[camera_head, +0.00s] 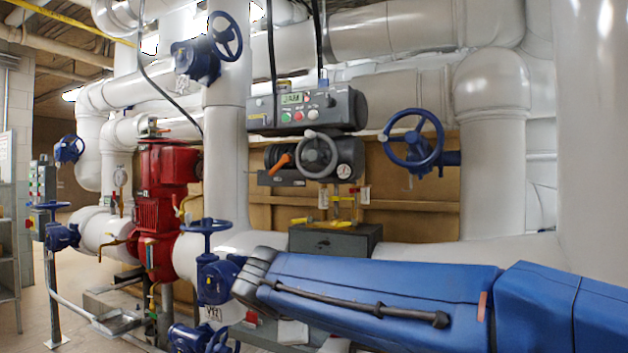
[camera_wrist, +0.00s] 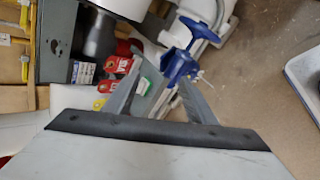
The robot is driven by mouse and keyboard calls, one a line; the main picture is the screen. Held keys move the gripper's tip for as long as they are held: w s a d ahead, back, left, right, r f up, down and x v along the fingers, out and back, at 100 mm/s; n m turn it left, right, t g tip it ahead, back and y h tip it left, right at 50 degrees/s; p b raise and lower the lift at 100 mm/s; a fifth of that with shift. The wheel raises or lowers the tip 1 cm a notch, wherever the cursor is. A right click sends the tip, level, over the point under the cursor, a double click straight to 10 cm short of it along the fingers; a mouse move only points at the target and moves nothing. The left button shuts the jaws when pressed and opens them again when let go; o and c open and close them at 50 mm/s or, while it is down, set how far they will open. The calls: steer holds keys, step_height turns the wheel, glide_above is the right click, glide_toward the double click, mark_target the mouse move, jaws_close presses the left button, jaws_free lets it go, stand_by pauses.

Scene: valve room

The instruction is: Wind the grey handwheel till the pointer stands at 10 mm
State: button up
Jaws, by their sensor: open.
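The grey handwheel (camera_head: 317,153) is on a dark grey actuator box (camera_head: 349,158) in the middle of the head view. A small round white dial (camera_head: 344,171) sits at the wheel's lower right; its pointer is too small to read. An orange lever (camera_head: 281,163) is left of the wheel. My gripper (camera_wrist: 158,92) shows in the wrist view with its two grey fingers apart and nothing held between them. In the head view my blue arm reaches in from the right, below and in front of the wheel, clear of it; the fingers cannot be made out there. The wrist view does not show the wheel.
A control box (camera_head: 307,110) with buttons is above the wheel. A blue handwheel (camera_head: 411,141) is to the right. A red pump (camera_head: 158,205) and another blue valve (camera_head: 208,226) stand left. A grey cabinet (camera_head: 334,239) is below. Beyond my fingers is a blue valve (camera_wrist: 181,63).

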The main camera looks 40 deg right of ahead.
steer(key=w+d+r+n+h, duration=0.3)
steer(key=w+r, duration=0.2)
steer(key=r, duration=0.3)
steer(key=w+d+r+n+h, duration=0.25)
steer(key=w+d+r, duration=0.2)
steer(key=r, duration=0.35)
steer(key=n+t+h, duration=0.2)
steer(key=n+h, duration=0.3)
steer(key=h, duration=0.2)
glide_toward(312, 156)
steer(key=x, duration=1.1)
steer(key=shift+w+d+r, duration=0.1)
jaws_close()
